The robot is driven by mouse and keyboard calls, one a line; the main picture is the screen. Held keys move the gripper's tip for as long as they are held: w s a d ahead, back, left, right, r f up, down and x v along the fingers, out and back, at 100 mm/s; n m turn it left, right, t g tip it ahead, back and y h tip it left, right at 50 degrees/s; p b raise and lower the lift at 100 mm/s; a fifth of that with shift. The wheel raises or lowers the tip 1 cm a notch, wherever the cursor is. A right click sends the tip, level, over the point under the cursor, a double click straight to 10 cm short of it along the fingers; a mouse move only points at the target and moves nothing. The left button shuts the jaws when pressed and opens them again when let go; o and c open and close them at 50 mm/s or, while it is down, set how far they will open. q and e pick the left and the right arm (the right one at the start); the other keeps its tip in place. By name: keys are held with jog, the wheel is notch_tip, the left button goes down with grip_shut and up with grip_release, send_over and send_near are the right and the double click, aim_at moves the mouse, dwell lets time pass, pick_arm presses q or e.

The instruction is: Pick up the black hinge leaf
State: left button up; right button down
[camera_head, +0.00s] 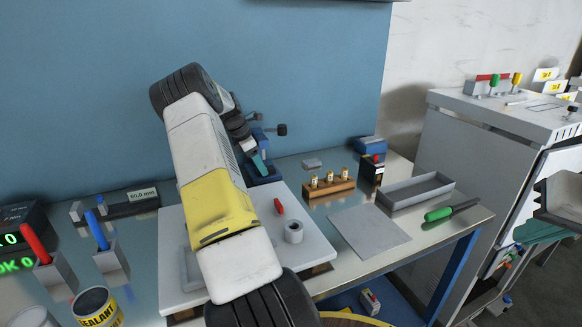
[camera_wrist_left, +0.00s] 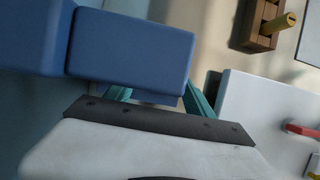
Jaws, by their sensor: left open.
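I cannot make out the black hinge leaf for certain in either view. My left gripper (camera_head: 260,163) is open at the blue fixture (camera_head: 267,175) behind the white board, partly hidden by my own arm. In the left wrist view, the teal fingers of my left gripper (camera_wrist_left: 158,98) stand apart, close to the large blue block (camera_wrist_left: 130,50), which partly hides them. Nothing shows clearly between them. My right gripper (camera_head: 540,232) shows only in part at the right edge, away from the table; its jaw state is unclear.
The white board (camera_head: 315,245) carries a grey ring (camera_head: 293,232) and a small red piece (camera_head: 279,206). To its right are a wooden block with brass pegs (camera_head: 328,188), a grey mat (camera_head: 370,232), an open tray (camera_head: 445,183) and a green screwdriver (camera_head: 438,214). A sealant can (camera_head: 98,308) stands front left.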

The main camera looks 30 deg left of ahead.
pick_arm(q)
jog(key=shift+w+d+f, duration=0.15)
jog(key=shift+f, duration=0.25)
grip_shut()
jog(key=shift+r, duration=0.15)
